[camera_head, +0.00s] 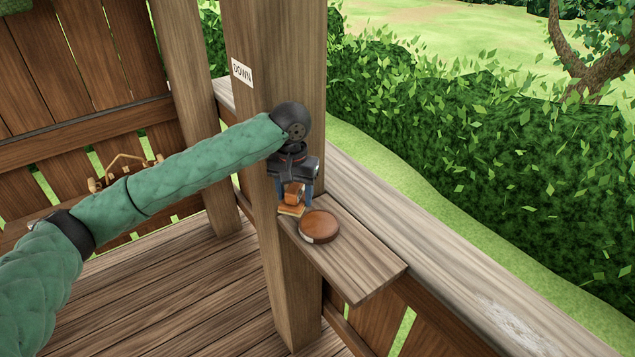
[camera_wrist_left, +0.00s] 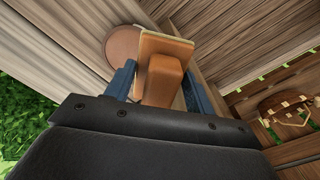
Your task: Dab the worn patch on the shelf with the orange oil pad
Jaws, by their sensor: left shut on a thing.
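My left gripper (camera_head: 293,192) points down by the wooden post, its blue fingers shut on the orange oil pad (camera_head: 292,195). The pad has an orange block grip on a flat plate with a pale edge; it also shows between the fingers in the left wrist view (camera_wrist_left: 160,80). It is at the post end of the small wooden shelf (camera_head: 355,268); I cannot tell whether it touches the shelf. A pale worn patch (camera_head: 512,325) shows on the long wooden ledge at lower right, well away from the gripper. My right gripper is out of view.
A round brown tin (camera_head: 319,226) sits on the small shelf, close beside the pad. The thick post (camera_head: 285,60) carries a "DOWN" sign (camera_head: 241,72). A wooden caddy (camera_head: 125,170) stands at the back left. The shelf's right part is clear. A hedge lies beyond the ledge.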

